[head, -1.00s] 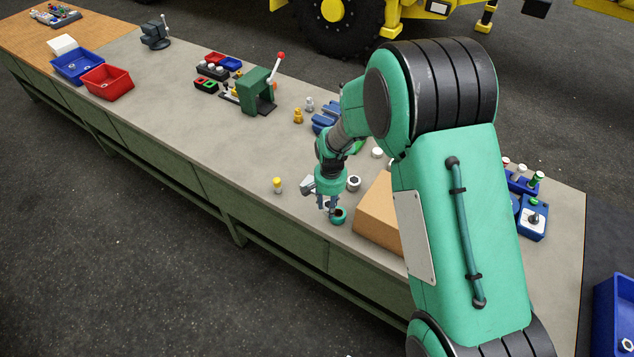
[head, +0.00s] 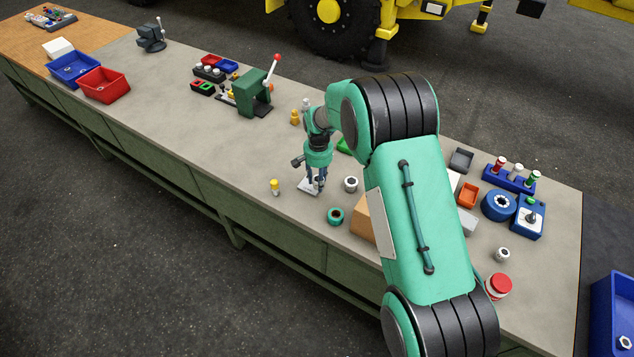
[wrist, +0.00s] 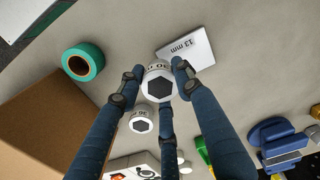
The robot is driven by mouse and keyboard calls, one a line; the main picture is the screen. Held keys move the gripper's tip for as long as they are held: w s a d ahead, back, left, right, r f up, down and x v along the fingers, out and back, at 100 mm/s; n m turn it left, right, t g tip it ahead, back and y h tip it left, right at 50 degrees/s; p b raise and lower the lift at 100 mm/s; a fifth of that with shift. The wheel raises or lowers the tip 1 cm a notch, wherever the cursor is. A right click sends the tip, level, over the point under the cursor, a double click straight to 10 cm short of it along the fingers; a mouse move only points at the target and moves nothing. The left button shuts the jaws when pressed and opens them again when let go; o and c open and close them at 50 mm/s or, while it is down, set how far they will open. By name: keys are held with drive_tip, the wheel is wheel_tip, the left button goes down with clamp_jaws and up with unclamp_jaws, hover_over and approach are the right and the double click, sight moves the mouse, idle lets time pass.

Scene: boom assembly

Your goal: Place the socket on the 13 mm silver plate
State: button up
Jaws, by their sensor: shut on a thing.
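My gripper (wrist: 158,73) is shut on a white-grey socket (wrist: 158,84) with a dark hexagonal opening and dark lettering on its rim that I cannot read fully. The silver plate (wrist: 190,45), a flat pale rectangle marked "13 mm", lies on the bench just beyond the fingertips in the wrist view. The socket overlaps the plate's near edge there; I cannot tell the height between them. In the head view my gripper (head: 316,188) points down at the plate (head: 305,187), and the fingers mostly hide the held socket.
Another socket (head: 351,184) stands right of the plate and also shows in the wrist view (wrist: 140,121). A green ring roll (head: 335,216) and a cardboard box (head: 362,220) are close by. A yellow-topped piece (head: 275,187) stands to the left.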

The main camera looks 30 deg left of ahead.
sight(317, 181)
drive_tip(key=shift+w+a, duration=0.75)
drive_tip(key=shift+w, duration=0.05)
drive_tip(key=shift+f, duration=0.1)
drive_tip(key=shift+f, duration=1.7)
drive_tip(key=shift+f, duration=0.15)
drive_tip(key=o, duration=1.3)
drive_tip(key=shift+r, duration=6.15)
